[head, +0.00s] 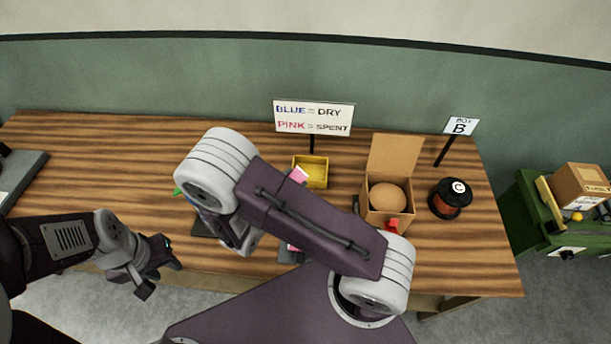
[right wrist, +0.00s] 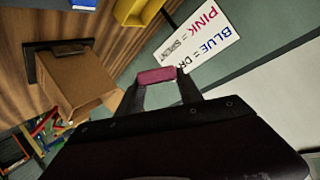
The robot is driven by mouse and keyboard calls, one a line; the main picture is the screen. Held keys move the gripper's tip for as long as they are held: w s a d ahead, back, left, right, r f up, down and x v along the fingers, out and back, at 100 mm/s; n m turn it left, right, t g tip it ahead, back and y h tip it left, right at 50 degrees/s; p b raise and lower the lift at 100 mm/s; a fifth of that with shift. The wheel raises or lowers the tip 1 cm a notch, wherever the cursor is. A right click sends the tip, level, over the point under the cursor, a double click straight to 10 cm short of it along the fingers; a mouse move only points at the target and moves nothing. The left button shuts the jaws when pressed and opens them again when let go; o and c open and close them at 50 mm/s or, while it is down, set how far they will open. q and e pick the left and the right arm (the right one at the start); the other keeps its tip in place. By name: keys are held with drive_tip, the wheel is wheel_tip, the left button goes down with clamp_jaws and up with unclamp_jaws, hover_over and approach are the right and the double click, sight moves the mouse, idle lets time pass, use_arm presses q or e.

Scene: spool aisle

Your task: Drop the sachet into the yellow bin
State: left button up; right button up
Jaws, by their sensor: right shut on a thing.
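The yellow bin (head: 316,183) stands on the table in front of the sign, and part of it shows at the top of the right wrist view (right wrist: 128,14). My right gripper (right wrist: 157,80) is shut on a pink sachet (right wrist: 157,75), held across its fingertips, with the bin beyond it. In the head view my right arm hides this gripper. A pink and white patch (head: 299,174) shows past the arm by the bin's left side; I cannot tell if it is the held sachet. My left gripper (head: 158,280) is open and empty near the table's front edge.
The sign (head: 313,117) reads blue = dry, pink = spent. An open cardboard box (head: 375,213) with a round thing inside stands right of the bin. The table's left part is largely clear.

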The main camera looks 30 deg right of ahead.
drive_tip(key=shift+w+a+f+m, duration=0.1)
drive_tip(key=shift+w+f+m, duration=0.1)
drive_tip(key=shift+m, duration=0.3)
drive_tip(key=shift+w+f+m, duration=0.1)
drive_tip(key=shift+w+m, duration=0.1)
drive_tip(key=shift+m, duration=0.3)
drive_tip(key=w+d+f+m+g+h+b, duration=0.15)
drive_tip(key=w+m+b, duration=0.3)
drive_tip(key=m, duration=1.05)
drive_tip(key=w+d+r+m+g+h+b, duration=0.15)
drive_tip(key=w+m+b, duration=0.3)
drive_tip(key=m, duration=1.05)
drive_tip(key=w+d+r+n+g+b, duration=0.15)
drive_tip(key=d+n+b, duration=0.35)
drive_tip(key=n, duration=1)
drive_tip(key=w+d+r+n+g+b, duration=0.1)
drive_tip(key=w+d+n+g+b, duration=0.35)
drive_tip(key=n, duration=1.05)
wheel_tip(320, 180, down, 15)
drive_tip(key=s+d+n+t+y+p, duration=0.1)
drive_tip(key=n+t+p, duration=0.1)
drive_tip(key=t+p, duration=0.1)
drive_tip(key=shift+s+t+p, duration=0.2)
drive_tip(key=shift+t+p, duration=0.2)
drive_tip(key=shift+p, duration=0.3)
